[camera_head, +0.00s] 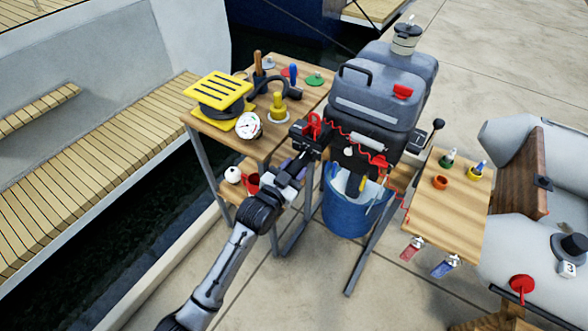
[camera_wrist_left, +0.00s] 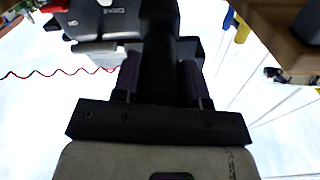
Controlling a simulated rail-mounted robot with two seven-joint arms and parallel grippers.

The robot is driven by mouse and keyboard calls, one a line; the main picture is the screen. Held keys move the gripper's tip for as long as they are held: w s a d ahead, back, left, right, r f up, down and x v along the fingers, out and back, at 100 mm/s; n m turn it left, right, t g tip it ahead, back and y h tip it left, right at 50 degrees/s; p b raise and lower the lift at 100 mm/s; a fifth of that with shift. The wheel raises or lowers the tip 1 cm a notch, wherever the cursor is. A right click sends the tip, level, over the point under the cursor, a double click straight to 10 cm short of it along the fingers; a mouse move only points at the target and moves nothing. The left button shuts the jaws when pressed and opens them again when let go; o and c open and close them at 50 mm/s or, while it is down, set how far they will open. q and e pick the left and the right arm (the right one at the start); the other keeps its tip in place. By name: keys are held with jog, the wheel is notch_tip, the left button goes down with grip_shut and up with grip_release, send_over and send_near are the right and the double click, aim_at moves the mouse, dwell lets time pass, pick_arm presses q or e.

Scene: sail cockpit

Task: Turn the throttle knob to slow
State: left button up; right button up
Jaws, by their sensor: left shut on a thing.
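The grey outboard motor (camera_head: 375,92) stands upright in the middle of the head view, and part of its dark grey body (camera_wrist_left: 105,20) shows at the upper left of the left wrist view. My left gripper (camera_head: 310,140) is at the motor's front left side. In the left wrist view its two fingers are closed around a black upright part (camera_wrist_left: 160,45), which seems to be the throttle knob. The knob's markings are hidden, so its setting cannot be told. A red part (camera_head: 314,124) shows just above the gripper. My right gripper is not in view.
A wooden table (camera_head: 206,130) with a yellow slotted block (camera_head: 218,88), a gauge (camera_head: 248,126) and tools stands left. A small wooden table (camera_head: 455,215) stands right.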

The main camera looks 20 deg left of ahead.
pick_arm(q)
jog(key=shift+r+n+p, duration=0.15)
jog(key=shift+n+p, duration=1.1)
jog(key=shift+p, duration=0.65)
jog(key=shift+r+n+p, duration=0.1)
jog(key=shift+n+p, duration=1.15)
jog(key=shift+p, duration=0.6)
jog(key=shift+f+n+p, duration=0.15)
jog(key=shift+n+p, duration=0.8)
jog(key=shift+n, duration=0.65)
jog(key=o, duration=0.9)
jog(key=shift+s, duration=0.15)
